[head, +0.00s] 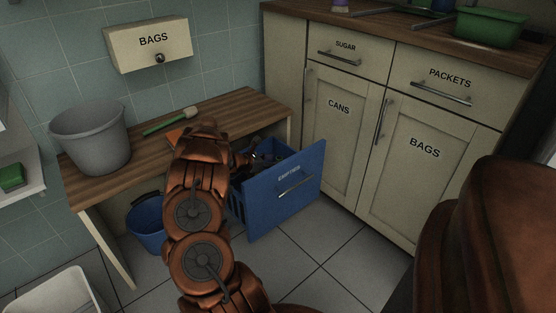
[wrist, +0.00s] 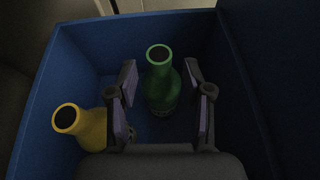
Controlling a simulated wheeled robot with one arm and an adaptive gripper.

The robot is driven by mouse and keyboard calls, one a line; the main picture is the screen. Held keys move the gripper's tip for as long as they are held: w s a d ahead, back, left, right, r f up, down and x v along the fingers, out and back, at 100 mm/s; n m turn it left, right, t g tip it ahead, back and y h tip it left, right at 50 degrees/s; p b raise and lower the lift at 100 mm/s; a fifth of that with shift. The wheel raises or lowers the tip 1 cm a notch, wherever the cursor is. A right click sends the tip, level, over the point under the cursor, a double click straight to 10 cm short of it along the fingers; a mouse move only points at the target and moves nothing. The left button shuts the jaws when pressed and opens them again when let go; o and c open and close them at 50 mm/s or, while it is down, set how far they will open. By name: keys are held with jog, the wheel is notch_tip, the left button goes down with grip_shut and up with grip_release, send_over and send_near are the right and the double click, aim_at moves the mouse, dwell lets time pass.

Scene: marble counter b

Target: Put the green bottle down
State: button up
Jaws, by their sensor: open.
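The green bottle (wrist: 160,88) stands roughly upright inside the blue bin (wrist: 68,38) in the wrist view. My gripper (wrist: 162,82) is open, with one finger on each side of the bottle and a visible gap to each. In the head view my gripper (head: 252,157) reaches into the blue bin (head: 262,205) under the wooden bench. The green bottle cannot be made out there, as my arm and the bin's front hide it.
A yellow bottle (wrist: 88,128) stands tilted in the bin, left of my gripper. The bench (head: 235,105) is just above, holding a grey bucket (head: 92,140) and a green-handled brush (head: 165,124). Cabinets (head: 345,140) stand to the right. A blue bucket (head: 147,223) is under the bench.

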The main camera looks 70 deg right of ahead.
jog(key=p+v, duration=0.1)
jog(key=v, duration=0.7)
dwell(0.5)
